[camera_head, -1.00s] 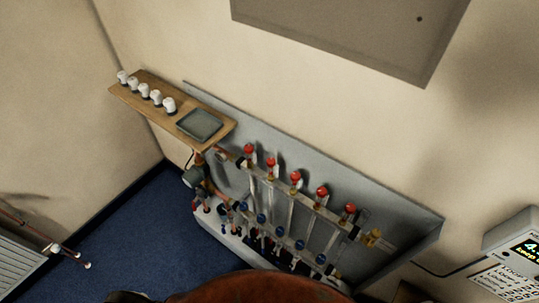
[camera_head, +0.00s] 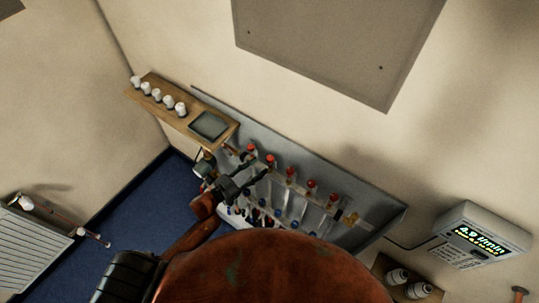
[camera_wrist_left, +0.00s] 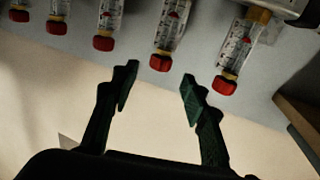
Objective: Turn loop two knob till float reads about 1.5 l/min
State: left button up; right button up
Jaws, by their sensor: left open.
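The manifold's row of red knobs runs across the grey backplate (camera_head: 375,203) in the head view. The second red knob from the left (camera_head: 270,159) shows there, and it seems to be the second from the right in the wrist view (camera_wrist_left: 160,62). Each red knob caps a clear flow tube; float levels are too small to read. My left gripper (camera_head: 258,182) is at the left end of the manifold, below the red knobs. In the wrist view it is open and empty (camera_wrist_left: 158,88), its fingers apart from the knobs. My right gripper is out of view.
A wall display (camera_head: 480,240) at right seems to read 4.9 l/min. A wooden shelf (camera_head: 160,107) with several white caps and a tray (camera_head: 208,125) overhangs the manifold's left end. Blue caps (camera_head: 262,203) sit below the tubes. A radiator (camera_head: 30,245) stands at left.

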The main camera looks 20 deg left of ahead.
aim_at(270, 158)
pick_arm(q)
jog(key=p+x, duration=0.1)
jog(key=x, duration=0.6)
jog(key=shift+w+d+f, duration=0.1)
jog(key=shift+w, duration=0.05)
jog(key=shift+c, duration=0.6)
grip_shut()
jog(key=shift+y, duration=0.3)
jog(key=shift+d+n+t+y+p, duration=0.1)
jog(key=shift+n+t+y+p, duration=0.3)
jog(key=shift+n, duration=0.1)
jog(key=shift+n+t+y, duration=0.6)
jog(key=shift+n+y, duration=0.3)
jog(key=shift+y, duration=0.4)
